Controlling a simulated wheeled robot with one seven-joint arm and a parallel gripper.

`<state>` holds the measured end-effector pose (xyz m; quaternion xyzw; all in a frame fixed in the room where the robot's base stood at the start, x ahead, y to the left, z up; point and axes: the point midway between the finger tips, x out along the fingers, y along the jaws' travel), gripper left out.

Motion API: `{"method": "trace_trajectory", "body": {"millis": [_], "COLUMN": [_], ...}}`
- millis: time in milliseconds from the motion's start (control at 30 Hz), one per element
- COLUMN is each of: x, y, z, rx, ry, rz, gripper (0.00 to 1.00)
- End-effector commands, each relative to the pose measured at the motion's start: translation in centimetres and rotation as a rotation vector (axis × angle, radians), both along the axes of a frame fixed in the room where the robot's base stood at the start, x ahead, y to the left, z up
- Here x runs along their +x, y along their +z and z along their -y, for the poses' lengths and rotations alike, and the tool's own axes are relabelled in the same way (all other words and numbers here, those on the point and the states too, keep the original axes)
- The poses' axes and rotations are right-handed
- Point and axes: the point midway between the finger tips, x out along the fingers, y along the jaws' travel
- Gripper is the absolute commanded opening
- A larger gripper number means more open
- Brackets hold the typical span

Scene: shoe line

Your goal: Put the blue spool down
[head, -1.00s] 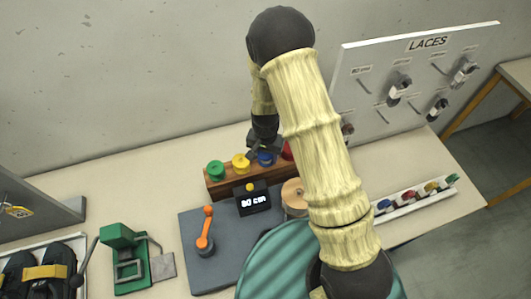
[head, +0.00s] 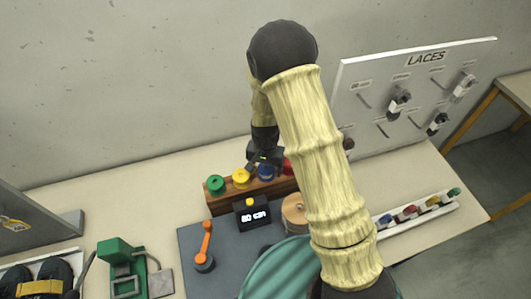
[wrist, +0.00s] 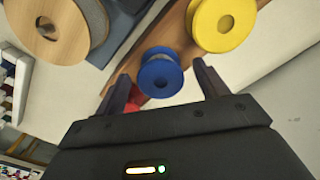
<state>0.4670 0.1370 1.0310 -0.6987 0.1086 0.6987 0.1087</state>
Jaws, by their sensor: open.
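The blue spool (head: 266,173) stands on the wooden rack (head: 226,203), between the yellow spool (head: 241,178) and a red spool (head: 288,167) partly hidden by my arm. My gripper (head: 263,157) is just above and behind the blue spool in the head view. In the wrist view the blue spool (wrist: 160,75) appears between my open fingers (wrist: 163,84), with visible gaps on both sides. The gripper holds nothing.
A green spool (head: 215,185) stands at the rack's left end. In front are a display (head: 252,214) reading 80 cm, an orange-handled crank (head: 206,240) and a wooden reel (head: 294,212). A LACES board (head: 415,95) and a tray of small coloured items (head: 418,212) stand right.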

Motion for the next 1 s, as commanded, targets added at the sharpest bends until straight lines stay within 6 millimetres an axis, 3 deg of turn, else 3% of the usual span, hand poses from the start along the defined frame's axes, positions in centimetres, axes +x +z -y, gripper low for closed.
{"method": "trace_trajectory", "body": {"millis": [600,767,1000], "x": [0.1,0.0,0.0], "y": [9.1,10.4,10.6], "z": [-0.1,0.0,0.0], "rx": [0.002,0.001,-0.001], "ry": [0.002,0.0,0.0], "rz": [0.005,0.001,0.0], "gripper": [0.73,0.73,0.73]}}
